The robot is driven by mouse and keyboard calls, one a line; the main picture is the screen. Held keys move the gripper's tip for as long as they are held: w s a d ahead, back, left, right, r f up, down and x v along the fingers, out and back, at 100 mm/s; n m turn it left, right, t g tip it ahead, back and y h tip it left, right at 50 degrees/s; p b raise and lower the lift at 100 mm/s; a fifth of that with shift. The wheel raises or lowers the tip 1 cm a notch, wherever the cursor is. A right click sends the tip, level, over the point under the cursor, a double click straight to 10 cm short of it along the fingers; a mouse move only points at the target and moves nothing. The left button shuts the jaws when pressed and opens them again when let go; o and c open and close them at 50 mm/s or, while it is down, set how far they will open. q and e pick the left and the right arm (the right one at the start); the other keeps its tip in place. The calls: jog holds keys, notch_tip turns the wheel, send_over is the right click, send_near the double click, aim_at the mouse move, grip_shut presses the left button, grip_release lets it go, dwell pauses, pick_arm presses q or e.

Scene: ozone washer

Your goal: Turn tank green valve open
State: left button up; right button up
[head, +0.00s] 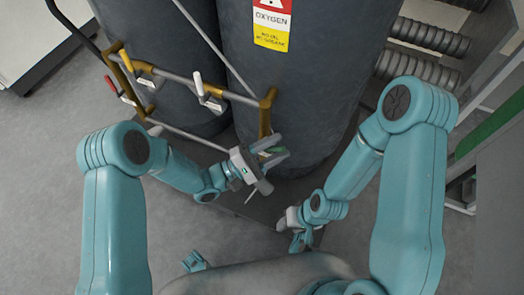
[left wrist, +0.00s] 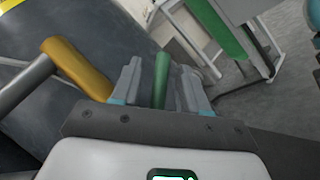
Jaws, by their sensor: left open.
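The green valve handle (left wrist: 161,80) stands upright between the two fingers of my left gripper (left wrist: 160,85) in the left wrist view. The fingers are apart, with gaps on both sides of the handle. In the head view my left gripper (head: 268,150) is at the lower end of the yellow-brown pipe, close against the right tank. Only a small green bit of the handle (head: 273,150) shows there, partly hidden by the fingers. My right gripper (head: 299,238) hangs low near the tank's base, away from the valve; its jaws are too small to read.
Two dark grey tanks fill the back; the right one (head: 310,75) has an oxygen label (head: 272,22). The pipe frame (head: 180,78) carries white-handled valves (head: 199,86) and a red-handled one (head: 111,85). Ribbed hoses (head: 425,70) lie at the right. Floor at left is clear.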

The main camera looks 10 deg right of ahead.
pick_arm(q)
jog(key=p+v, duration=0.2)
jog(key=v, duration=1.4)
jog(key=shift+a+f, duration=0.15)
jog(key=shift+f, duration=0.05)
